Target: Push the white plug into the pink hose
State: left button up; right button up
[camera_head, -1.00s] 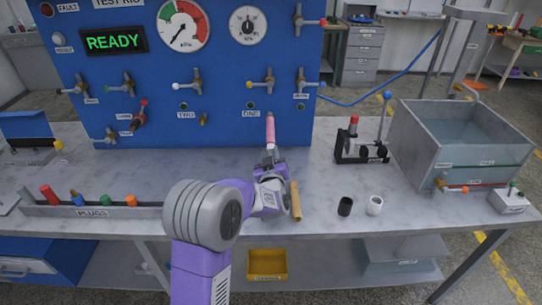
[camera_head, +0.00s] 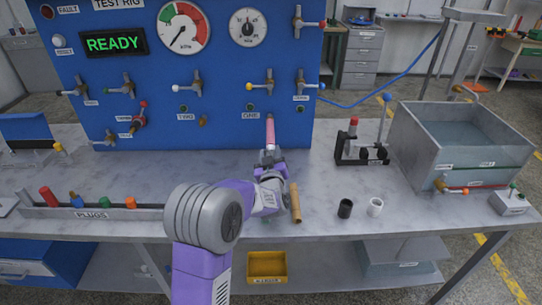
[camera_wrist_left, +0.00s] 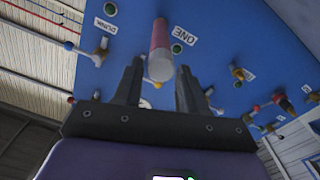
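The pink hose (camera_head: 270,132) is at the blue panel by the label ONE. In the left wrist view it shows as a pink tube (camera_wrist_left: 160,38) with a pale grey-white end piece (camera_wrist_left: 160,68) towards my gripper. This end piece looks like the white plug; how deep it sits in the hose cannot be told. My left gripper (camera_head: 270,157) is just below the hose end. In the left wrist view its two fingers (camera_wrist_left: 159,78) stand apart, one on each side of the end piece, with visible gaps. My right gripper is not in view.
A wooden-coloured stick (camera_head: 295,203) lies beside my left wrist. A plug rack (camera_head: 150,212) with several coloured plugs is at left. A clamp stand (camera_head: 350,150) and a metal water tank (camera_head: 416,160) are at right.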

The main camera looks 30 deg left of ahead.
pick_arm(q)
jog(key=shift+o, duration=1.3)
jog(key=shift+s, duration=0.1)
jog(key=p+v, duration=0.1)
jog(key=v, duration=0.6)
jog(key=shift+s, duration=0.2)
jog(key=shift+d+f, duration=0.1)
jog(key=shift+d, duration=0.05)
